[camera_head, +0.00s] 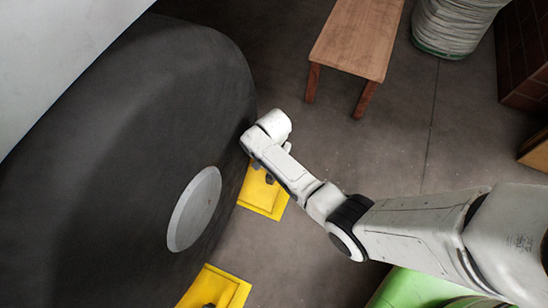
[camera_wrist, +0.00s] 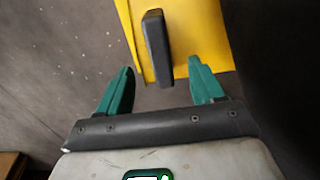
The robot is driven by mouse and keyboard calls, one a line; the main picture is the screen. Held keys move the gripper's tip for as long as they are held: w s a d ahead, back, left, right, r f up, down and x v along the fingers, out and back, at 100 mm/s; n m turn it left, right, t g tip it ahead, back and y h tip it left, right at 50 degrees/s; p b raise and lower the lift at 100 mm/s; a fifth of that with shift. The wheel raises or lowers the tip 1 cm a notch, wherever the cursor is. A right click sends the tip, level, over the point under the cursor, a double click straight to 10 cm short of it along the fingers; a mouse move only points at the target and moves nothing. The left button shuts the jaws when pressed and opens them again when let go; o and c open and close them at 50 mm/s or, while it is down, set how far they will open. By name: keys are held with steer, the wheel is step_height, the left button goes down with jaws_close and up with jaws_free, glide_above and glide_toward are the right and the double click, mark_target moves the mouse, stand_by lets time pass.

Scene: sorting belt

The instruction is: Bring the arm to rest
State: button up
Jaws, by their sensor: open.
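My gripper (camera_wrist: 160,72) is open in the wrist view, its two green fingers spread wide apart with nothing held between them. Past the fingertips is a yellow panel (camera_wrist: 200,25) with a dark upright bar (camera_wrist: 157,48) on it. The bar is apart from both fingers. In the head view my white arm (camera_head: 300,178) reaches from the lower right to the middle, bent at its elbow. Its far end is beside the big dark rounded body (camera_head: 110,120) and above a yellow panel (camera_head: 262,200). The fingers cannot be made out there.
The dark body carries a pale disc (camera_head: 195,208) and fills the left side. Another yellow panel (camera_head: 225,287) lies at the bottom. A wooden bench (camera_head: 357,40) and a pale ribbed bundle (camera_head: 455,22) stand at the back. Grey floor (camera_head: 420,130) between them is clear.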

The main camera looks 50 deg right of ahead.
steer(key=shift+r, duration=0.9)
